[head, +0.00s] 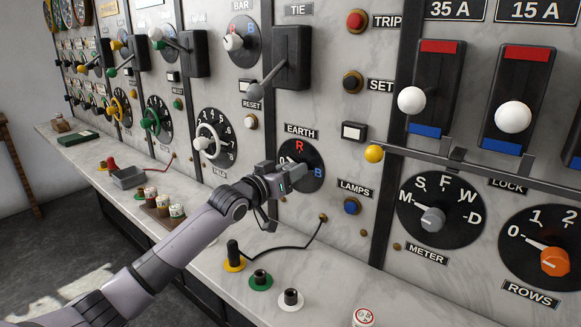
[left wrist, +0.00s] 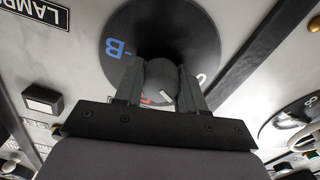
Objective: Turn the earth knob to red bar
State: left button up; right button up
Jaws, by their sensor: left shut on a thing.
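The earth dial (head: 312,158) is a black disc under the EARTH label, with a red R at its top, a white 0 at its left and a blue B at its lower right. My left gripper (head: 290,178) is at the dial and hides most of its knob. In the left wrist view the fingers (left wrist: 160,88) are shut on the grey earth knob (left wrist: 160,72), one on each side. A short white mark shows on the knob. The blue B is in plain sight there; the red mark is mostly hidden. I cannot tell which mark the knob points to. My right gripper is not in view.
The METER dial (head: 440,211) is farther right. Below, a black plug with a cord stands in a yellow socket (head: 234,264) on the marble ledge, near green and white sockets.

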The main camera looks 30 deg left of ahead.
pick_arm(q)
jog(key=m, duration=0.1)
jog(key=r+m+p, duration=0.1)
jog(key=m, duration=0.1)
jog(key=shift+a, duration=0.1)
jog(key=m, duration=0.2)
jog(key=shift+m+p, duration=0.3)
jog(key=shift+p, duration=0.1)
jog(key=m, duration=0.5)
jog(key=shift+d+f+m, duration=0.1)
jog(key=shift+d+m, duration=0.1)
jog(key=shift+m, duration=0.1)
jog(key=o, duration=1)
jog(key=shift+d, duration=0.1)
jog(key=shift+o, duration=0.2)
jog(key=shift+f, duration=0.3)
